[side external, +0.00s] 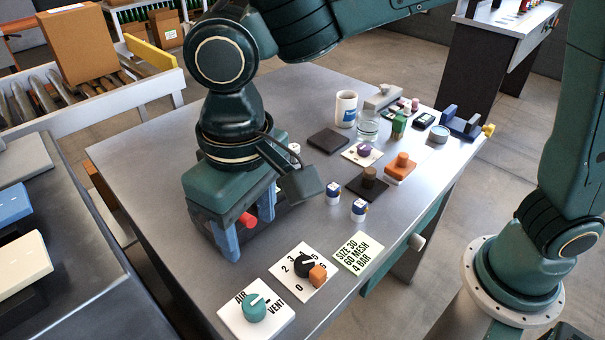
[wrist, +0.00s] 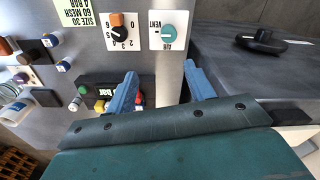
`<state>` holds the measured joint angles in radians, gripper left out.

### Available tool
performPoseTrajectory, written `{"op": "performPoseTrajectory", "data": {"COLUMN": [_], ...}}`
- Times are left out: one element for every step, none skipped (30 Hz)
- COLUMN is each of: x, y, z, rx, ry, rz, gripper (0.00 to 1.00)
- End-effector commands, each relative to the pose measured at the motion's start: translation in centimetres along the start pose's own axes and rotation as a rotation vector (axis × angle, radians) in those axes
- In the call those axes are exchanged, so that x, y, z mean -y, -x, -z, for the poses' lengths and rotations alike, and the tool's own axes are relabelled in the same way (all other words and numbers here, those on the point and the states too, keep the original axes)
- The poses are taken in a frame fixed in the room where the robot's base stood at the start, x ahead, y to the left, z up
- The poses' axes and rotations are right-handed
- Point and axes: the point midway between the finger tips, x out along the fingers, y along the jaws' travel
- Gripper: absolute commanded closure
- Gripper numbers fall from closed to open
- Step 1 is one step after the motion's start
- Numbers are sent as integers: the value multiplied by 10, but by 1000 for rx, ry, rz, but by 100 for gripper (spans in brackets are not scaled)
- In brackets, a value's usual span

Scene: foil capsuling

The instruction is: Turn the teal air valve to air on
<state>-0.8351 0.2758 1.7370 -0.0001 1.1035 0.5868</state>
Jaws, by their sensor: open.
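The teal air valve (side external: 255,307) is a round knob with a pale pointer line, on a white plate (side external: 232,316) marked AIR and VENT at the table's near edge. It also shows at the top of the wrist view (wrist: 168,31). I cannot tell exactly which mark its pointer meets. My gripper (side external: 246,225) is open and empty, with two blue fingers pointing down, behind and apart from the valve in the side view. In the wrist view, the valve lies beyond the gap between the fingertips (wrist: 161,72). Nothing hides the knob.
A black dial with an orange part (side external: 318,274) stands close beside the valve. A note (side external: 358,252) reads SIZE 30, 60 MESH, 4 BAR. A dark box marked "bar" (wrist: 110,92) with coloured buttons is by the fingers. Small bottles, a mug (side external: 346,108) and blocks stand farther back.

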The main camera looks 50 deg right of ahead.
Motion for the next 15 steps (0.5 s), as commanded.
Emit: {"op": "performPoseTrajectory", "data": {"x": [9, 13, 17, 20, 21, 23, 24, 24, 24, 24, 24, 24, 24, 24, 24], "y": [-5, -7, -9, -10, -11, -12, -12, -12, -13, -13, -13, -13, -14, -14, -15], "z": [0, -1, -1, -1, -1, -1, -1, -1, -1, -1, -1, -1, -1, -1, -1], "rx": [9, 13, 17, 18, 19, 21, 21, 22, 22, 22, 22, 22, 22, 22, 22], "ry": [7, 9, 11, 12, 13, 13, 14, 14, 14, 13, 13, 13, 13, 13, 13], "rz": [-6, -8, -11, -12, -13, -14, -14, -14, -15, -14, -14, -14, -14, -15, -15], "gripper": [47, 47, 47, 47, 47, 47, 47, 47, 47, 47, 47, 47, 47, 47, 47]}}
